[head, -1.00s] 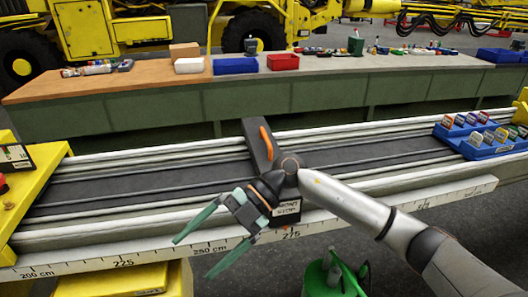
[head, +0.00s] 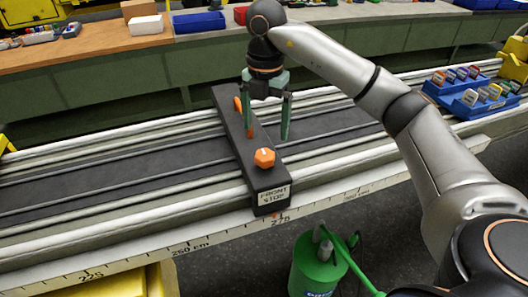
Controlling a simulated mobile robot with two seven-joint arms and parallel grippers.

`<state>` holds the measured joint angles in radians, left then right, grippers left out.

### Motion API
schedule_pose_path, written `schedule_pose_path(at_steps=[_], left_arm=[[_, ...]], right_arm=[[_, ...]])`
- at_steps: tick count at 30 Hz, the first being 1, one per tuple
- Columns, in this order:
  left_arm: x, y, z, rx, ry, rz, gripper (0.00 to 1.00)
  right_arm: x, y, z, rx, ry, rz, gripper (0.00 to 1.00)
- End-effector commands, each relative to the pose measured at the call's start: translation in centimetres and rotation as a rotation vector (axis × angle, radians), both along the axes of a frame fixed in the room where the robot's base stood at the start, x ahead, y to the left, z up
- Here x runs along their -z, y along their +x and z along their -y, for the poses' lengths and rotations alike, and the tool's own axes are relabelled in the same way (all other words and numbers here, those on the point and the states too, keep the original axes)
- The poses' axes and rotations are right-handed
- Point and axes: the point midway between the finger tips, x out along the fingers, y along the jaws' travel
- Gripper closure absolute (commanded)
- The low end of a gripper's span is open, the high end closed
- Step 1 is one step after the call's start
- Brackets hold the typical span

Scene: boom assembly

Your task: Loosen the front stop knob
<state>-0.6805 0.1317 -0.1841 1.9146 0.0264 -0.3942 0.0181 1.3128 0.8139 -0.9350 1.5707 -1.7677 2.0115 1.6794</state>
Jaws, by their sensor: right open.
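The front stop (head: 233,128) is a dark bar lying across the rail, with a "FRONT STOP" label on its near end. An orange faceted knob (head: 265,157) sits on its top near that end and shows fully. An orange lever-like part (head: 238,104) lies farther back on the bar, partly hidden by a finger. My right gripper (head: 267,137) points down with its green fingers apart and empty. In the picture its fingertips are just above and behind the knob, apart from it. My left gripper is not in view.
The rail's white edge carries a centimetre scale (head: 182,251). A blue tray (head: 470,103) of small labelled items stands at the right end. A green canister (head: 318,265) with a hose stands on the floor in front. A workbench (head: 95,45) with bins runs behind.

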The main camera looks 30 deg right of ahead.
Motion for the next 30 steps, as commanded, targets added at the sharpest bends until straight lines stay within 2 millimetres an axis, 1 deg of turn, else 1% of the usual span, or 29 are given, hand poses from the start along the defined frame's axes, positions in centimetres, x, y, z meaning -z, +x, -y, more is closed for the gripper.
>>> schedule_pose_path(at_steps=[1,3,9,12,15,18,25,26,30], left_arm=[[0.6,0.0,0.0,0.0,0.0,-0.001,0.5],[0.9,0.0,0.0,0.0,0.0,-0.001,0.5],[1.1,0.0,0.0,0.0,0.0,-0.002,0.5],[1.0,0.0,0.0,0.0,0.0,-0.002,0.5],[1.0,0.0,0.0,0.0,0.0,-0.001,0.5],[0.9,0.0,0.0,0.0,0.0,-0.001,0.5],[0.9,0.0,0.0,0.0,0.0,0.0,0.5],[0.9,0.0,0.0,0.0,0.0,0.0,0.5],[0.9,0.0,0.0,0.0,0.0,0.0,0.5]], right_arm=[[1.4,-0.1,-0.1,-0.001,0.003,-0.005,0.06],[2.7,-0.1,-0.1,-0.003,0.003,-0.004,0.06],[6.0,-0.1,-0.1,-0.003,0.002,-0.003,0.06],[7.1,-0.1,-0.1,-0.002,0.002,-0.002,0.06],[7.9,0.0,0.0,-0.002,0.002,-0.001,0.06],[8.2,0.0,0.0,-0.002,0.001,0.0,0.06],[8.3,0.0,-0.1,-0.003,0.002,0.001,0.06],[8.3,0.0,-0.1,-0.003,0.002,0.001,0.07],[8.3,0.0,-0.1,-0.003,0.003,0.001,0.23]])
